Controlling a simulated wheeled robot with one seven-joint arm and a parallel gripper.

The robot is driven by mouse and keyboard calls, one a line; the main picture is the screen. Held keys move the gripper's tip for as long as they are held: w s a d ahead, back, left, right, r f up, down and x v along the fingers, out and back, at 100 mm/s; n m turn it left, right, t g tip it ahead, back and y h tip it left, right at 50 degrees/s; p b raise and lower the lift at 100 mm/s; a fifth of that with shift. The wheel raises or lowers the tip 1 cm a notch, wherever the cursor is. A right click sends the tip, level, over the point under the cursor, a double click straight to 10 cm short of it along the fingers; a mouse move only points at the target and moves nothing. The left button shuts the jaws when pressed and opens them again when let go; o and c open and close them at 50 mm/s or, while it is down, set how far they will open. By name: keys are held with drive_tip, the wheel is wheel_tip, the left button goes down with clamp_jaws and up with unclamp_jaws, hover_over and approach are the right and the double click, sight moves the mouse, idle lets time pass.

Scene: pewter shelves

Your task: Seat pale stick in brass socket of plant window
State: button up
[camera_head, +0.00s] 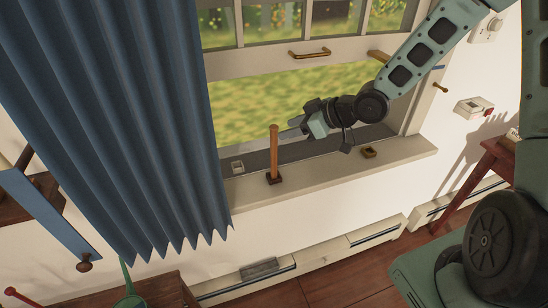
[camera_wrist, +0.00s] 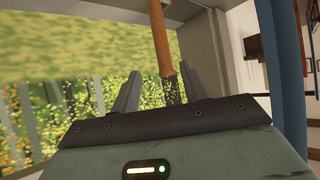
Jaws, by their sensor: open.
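An orange-brown stick (camera_head: 274,148) stands upright on the window sill (camera_head: 325,176), its foot in or on a small dark brown block (camera_head: 274,178). I cannot tell whether the block is a socket or part of the stick. A small brass-brown socket (camera_head: 369,152) sits on the sill to the right, with nothing standing in it. My gripper (camera_head: 292,134) is open and empty, its fingers pointing left close to the stick. In the wrist view the stick (camera_wrist: 162,40) shows between the two fingers (camera_wrist: 160,86), with its darker lower part partly hidden by my gripper.
A small pale socket-like block (camera_head: 237,167) sits on the sill left of the stick. A blue curtain (camera_head: 110,120) hangs left. The raised window sash (camera_head: 320,47) with a brass handle (camera_head: 309,54) is above my arm. A red-brown table (camera_head: 500,150) stands right.

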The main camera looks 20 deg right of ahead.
sight(274, 155)
drive_tip(key=p+x, duration=0.1)
drive_tip(key=x, duration=0.7)
drive_tip(key=shift+s+a, duration=0.2)
drive_tip(key=shift+s, duration=0.1)
clamp_jaws()
